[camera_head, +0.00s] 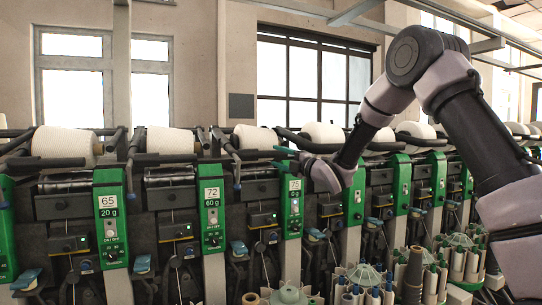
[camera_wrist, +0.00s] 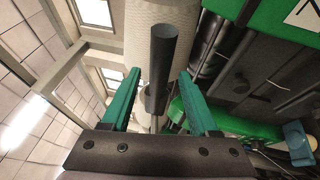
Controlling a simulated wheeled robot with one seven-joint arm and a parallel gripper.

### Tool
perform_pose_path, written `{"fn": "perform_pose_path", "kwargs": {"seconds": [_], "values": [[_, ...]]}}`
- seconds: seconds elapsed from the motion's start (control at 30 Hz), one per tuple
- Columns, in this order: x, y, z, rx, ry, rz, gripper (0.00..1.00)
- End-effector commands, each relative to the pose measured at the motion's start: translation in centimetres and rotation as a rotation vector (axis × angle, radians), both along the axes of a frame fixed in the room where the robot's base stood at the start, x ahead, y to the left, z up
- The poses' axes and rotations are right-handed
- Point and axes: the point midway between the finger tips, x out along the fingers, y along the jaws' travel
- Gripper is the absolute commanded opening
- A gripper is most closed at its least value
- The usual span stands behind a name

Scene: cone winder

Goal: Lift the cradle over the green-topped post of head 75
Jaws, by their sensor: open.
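The green-topped post of head 75 (camera_head: 292,207) stands near the middle of the head view, with its number label at the top. My gripper (camera_head: 279,157) is just above and beside that label, its green fingers pointing left. In the wrist view my gripper (camera_wrist: 158,76) is open. A dark round bar, seemingly the cradle's handle (camera_wrist: 163,50), lies between the fingers, with gaps visible on both sides. A white cone (camera_head: 255,138) sits behind the handle; it also shows in the wrist view (camera_wrist: 145,30). The cradle's far parts are hidden.
Neighbouring posts 72 (camera_head: 211,215) and 65 (camera_head: 110,220) stand to the left, with more heads to the right. A green housing with a white label (camera_wrist: 285,20) is close on the right in the wrist view. Pegged bobbin holders (camera_head: 365,285) stand in front, below.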

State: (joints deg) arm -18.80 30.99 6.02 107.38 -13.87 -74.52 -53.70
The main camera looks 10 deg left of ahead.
Motion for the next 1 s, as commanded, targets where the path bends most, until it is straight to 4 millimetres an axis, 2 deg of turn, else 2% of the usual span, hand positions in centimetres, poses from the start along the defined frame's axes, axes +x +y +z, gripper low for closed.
{"fn": "perform_pose_path", "kwargs": {"seconds": [0.03, 0.2, 0.6, 0.63, 0.77, 0.8, 1.0], "values": [[0.5, 0.8, 0.2, 0.001, -0.002, 0.002, 0.61], [1.8, 2.6, 0.6, 0.001, -0.001, 0.001, 0.61], [2.3, 3.2, 0.7, 0.0, 0.001, -0.001, 0.61], [2.3, 3.2, 0.8, 0.0, 0.001, -0.001, 0.57], [2.3, 3.2, 0.8, 0.001, 0.001, -0.001, 0.07], [2.3, 3.2, 0.7, 0.0, 0.001, -0.001, 0.0], [2.3, 3.2, 0.7, 0.0, 0.001, -0.001, 0.0]]}}
